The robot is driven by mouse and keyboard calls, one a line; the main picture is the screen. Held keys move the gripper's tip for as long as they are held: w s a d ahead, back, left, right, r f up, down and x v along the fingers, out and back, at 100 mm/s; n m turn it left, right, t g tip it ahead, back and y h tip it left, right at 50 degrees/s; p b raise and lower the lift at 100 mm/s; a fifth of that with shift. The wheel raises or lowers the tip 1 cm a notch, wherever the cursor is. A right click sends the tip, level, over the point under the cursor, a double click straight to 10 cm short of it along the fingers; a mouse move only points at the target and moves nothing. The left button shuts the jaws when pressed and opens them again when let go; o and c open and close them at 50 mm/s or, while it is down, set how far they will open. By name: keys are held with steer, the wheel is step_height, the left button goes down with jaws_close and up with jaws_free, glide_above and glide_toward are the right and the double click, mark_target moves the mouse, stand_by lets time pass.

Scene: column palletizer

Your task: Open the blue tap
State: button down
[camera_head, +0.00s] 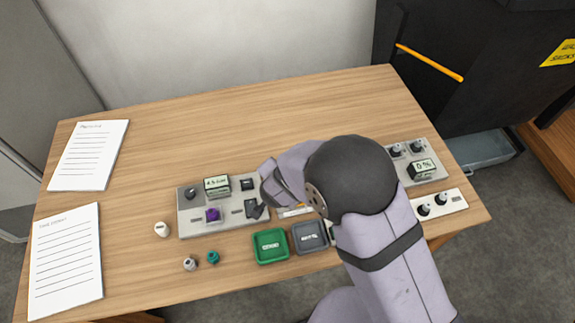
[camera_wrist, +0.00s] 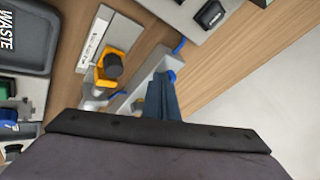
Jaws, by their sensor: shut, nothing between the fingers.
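In the wrist view, a pale grey block (camera_wrist: 142,84) with small blue parts lies beside my fingers. One blue part (camera_wrist: 171,76) is right at the fingertips, partly hidden by them. A second blue part (camera_wrist: 181,46) shows farther up and a thin one lies to the left. I cannot tell for sure which is the blue tap's handle, or how far it is turned. My gripper (camera_wrist: 162,84) is shut with nothing held; contact with the blue part cannot be told.
A yellow fitting with a black knob (camera_wrist: 110,68) stands close to my fingers. A green tray (camera_head: 270,246) and a grey tray (camera_head: 309,238) lie at the front. A grey control panel (camera_head: 188,221) is left of my arm. The back of the table is clear.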

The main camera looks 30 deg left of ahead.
steer(key=shift+s+a, duration=0.1)
steer(key=shift+a, duration=0.05)
steer(key=shift+s, duration=0.8)
stand_by(0.4)
steer(key=p+v, duration=0.7)
steer(key=v, duration=0.3)
steer(key=shift+s+a, duration=0.2)
steer(key=shift+a, duration=0.15)
